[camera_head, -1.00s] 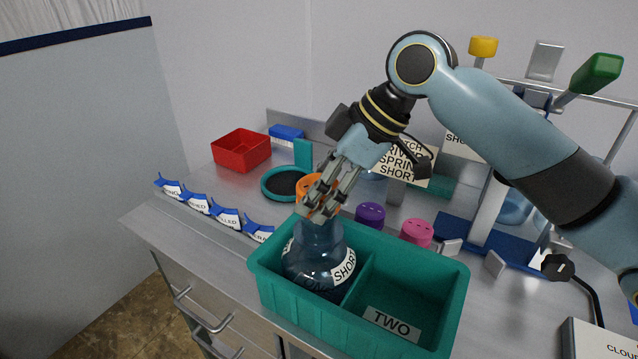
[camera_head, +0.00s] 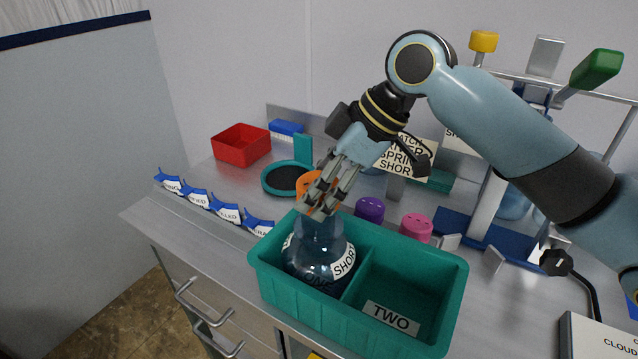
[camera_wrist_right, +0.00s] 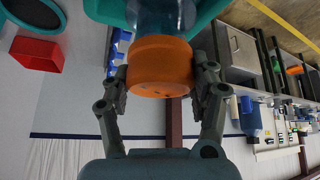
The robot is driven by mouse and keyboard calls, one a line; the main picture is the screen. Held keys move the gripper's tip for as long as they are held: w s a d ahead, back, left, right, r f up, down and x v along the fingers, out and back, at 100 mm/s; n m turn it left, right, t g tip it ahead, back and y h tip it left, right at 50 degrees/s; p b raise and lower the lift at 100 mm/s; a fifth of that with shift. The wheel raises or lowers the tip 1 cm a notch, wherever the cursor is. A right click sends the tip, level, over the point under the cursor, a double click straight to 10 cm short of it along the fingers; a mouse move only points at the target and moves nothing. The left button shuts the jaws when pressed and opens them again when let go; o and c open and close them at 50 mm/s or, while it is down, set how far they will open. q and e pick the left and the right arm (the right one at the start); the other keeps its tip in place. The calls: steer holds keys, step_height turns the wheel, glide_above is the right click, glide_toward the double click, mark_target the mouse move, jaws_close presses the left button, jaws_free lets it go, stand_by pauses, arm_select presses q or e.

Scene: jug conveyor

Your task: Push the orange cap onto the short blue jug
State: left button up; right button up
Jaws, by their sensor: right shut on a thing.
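The short blue jug (camera_head: 318,258) is translucent, with a "SHORT" label. It stands upright in the left compartment, marked ONE, of the teal bin (camera_head: 458,300). My right gripper (camera_head: 322,205) is above the jug's neck, with its fingers pointing down. It is shut on the orange cap (camera_head: 308,184), which its fingers partly hide. In the right wrist view the orange cap (camera_wrist_right: 160,68) lies between the fingers, against the jug's clear neck (camera_wrist_right: 160,16). I cannot tell whether it is fully seated. My left gripper is not in view.
The bin's right compartment, marked TWO, is empty. A purple cap (camera_head: 369,209) and a pink cap (camera_head: 416,227) stand behind the bin. A teal ring (camera_head: 270,186), a red box (camera_head: 241,146) and blue label holders (camera_head: 227,212) are to the left. A blue-based stand (camera_head: 470,232) is at right.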

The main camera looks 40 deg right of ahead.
mark_target(318, 248)
steer(key=shift+f, duration=0.15)
steer(key=shift+f+b, duration=0.4)
steer(key=shift+f, duration=0.3)
steer(key=shift+f+b, duration=0.4)
steer(key=shift+f, duration=0.75)
stand_by(0.9)
steer(key=o, duration=1.1)
